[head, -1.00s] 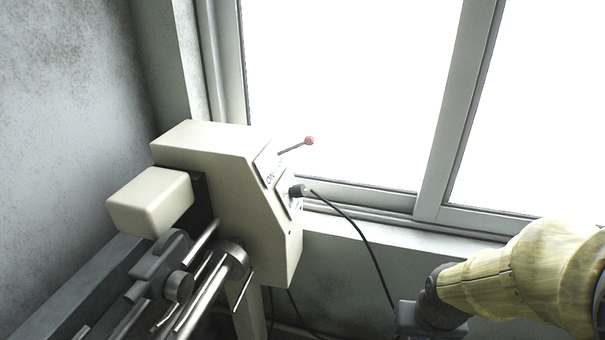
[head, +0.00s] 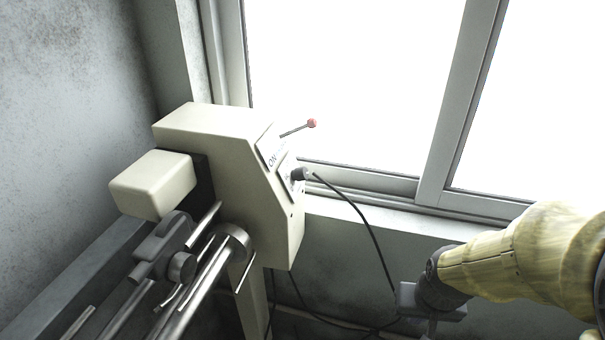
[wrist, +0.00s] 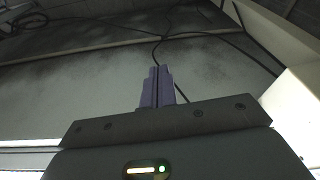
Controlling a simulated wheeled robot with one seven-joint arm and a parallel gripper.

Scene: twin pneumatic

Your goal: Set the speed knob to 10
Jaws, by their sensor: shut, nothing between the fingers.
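The cream machine (head: 225,135) stands left of centre in the head view, with a slanted panel (head: 270,152) marked "ON" on its right side. A dark round knob-like part (head: 298,174) sticks out low on this panel, and a black cable appears to start at it. I cannot read a scale or setting, nor tell for certain that it is the speed knob. My gripper shows at lower right in the head view, its fingertips not clear there. In the wrist view its two purple-grey fingers (wrist: 157,86) are together and empty, apart from the panel.
A thin lever with a red ball (head: 312,123) rises above the panel. The black cable (head: 372,235) hangs between the machine and my arm. Metal rods (head: 205,285) lie at lower left. A window frame (head: 375,190) and wall stand behind.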

